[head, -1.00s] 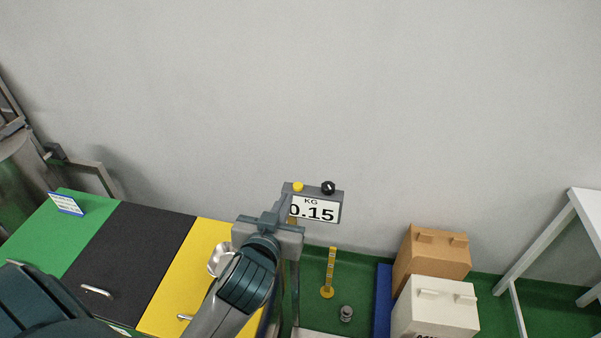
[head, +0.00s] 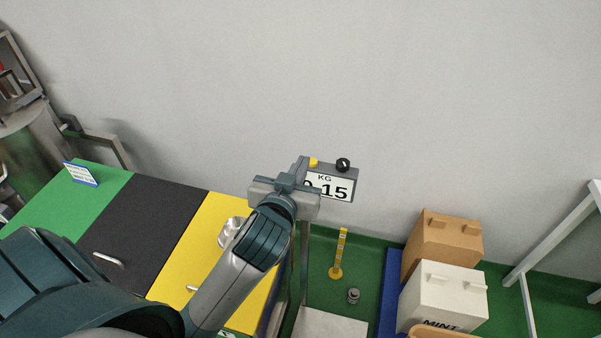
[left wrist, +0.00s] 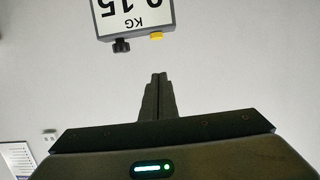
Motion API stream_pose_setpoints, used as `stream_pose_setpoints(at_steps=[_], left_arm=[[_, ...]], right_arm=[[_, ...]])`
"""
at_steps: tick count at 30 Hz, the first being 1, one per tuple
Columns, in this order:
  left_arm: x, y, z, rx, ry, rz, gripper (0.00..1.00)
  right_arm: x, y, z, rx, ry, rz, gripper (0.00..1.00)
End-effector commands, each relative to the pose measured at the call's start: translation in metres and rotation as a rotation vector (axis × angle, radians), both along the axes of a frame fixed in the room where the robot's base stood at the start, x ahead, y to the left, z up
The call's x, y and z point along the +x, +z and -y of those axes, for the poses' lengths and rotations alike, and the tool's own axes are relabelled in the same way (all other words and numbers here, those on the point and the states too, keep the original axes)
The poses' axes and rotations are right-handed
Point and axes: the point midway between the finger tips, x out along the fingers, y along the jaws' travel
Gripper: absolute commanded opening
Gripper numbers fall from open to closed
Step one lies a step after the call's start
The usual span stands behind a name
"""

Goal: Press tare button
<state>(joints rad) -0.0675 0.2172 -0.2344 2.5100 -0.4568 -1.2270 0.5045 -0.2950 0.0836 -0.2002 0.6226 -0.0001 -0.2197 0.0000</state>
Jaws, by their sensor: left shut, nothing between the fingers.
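The scale's grey display head (head: 345,172) reads 0.15 KG, its first digit partly hidden by my left gripper. A yellow button (head: 313,162) and a black knob (head: 343,164) sit on its top edge. My left gripper (head: 302,163) is shut and empty, its tip overlapping the display's left end near the yellow button. In the left wrist view the display (left wrist: 135,17) appears upside down, with the yellow button (left wrist: 156,37) and black knob (left wrist: 121,45). The shut fingertips (left wrist: 158,76) line up with the button, with a visible gap. My right gripper is not in view.
The scale's pale platform (head: 330,324) is below the display. A green, black and yellow counter (head: 150,222) lies left, with a metal bowl (head: 231,231). Brown (head: 442,245) and white (head: 443,297) boxes stand right. A yellow post (head: 340,252) and small weight (head: 353,296) are between.

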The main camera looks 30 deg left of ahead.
Motion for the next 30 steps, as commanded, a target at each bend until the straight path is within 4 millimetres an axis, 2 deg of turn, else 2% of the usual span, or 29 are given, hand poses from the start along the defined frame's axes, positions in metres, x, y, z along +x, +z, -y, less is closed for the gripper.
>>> stream_pose_setpoints(at_steps=[1,14,16,23,25,30], left_arm=[[0.004,-0.005,-0.001,0.002,0.000,0.004,0.00],[0.031,-0.012,-0.009,0.002,0.001,0.005,0.00],[0.044,-0.009,-0.012,0.005,0.001,-0.003,0.00],[0.081,-0.018,-0.022,0.004,0.001,-0.003,0.00],[0.077,-0.033,-0.021,0.004,0.000,-0.009,0.00],[0.078,-0.051,-0.021,0.002,0.000,-0.004,0.00]], right_arm=[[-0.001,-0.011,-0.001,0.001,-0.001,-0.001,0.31],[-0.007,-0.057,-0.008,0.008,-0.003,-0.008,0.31],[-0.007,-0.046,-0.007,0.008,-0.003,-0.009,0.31],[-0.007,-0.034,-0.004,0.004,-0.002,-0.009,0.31],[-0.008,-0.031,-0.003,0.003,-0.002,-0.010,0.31],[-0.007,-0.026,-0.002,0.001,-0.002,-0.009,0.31]])
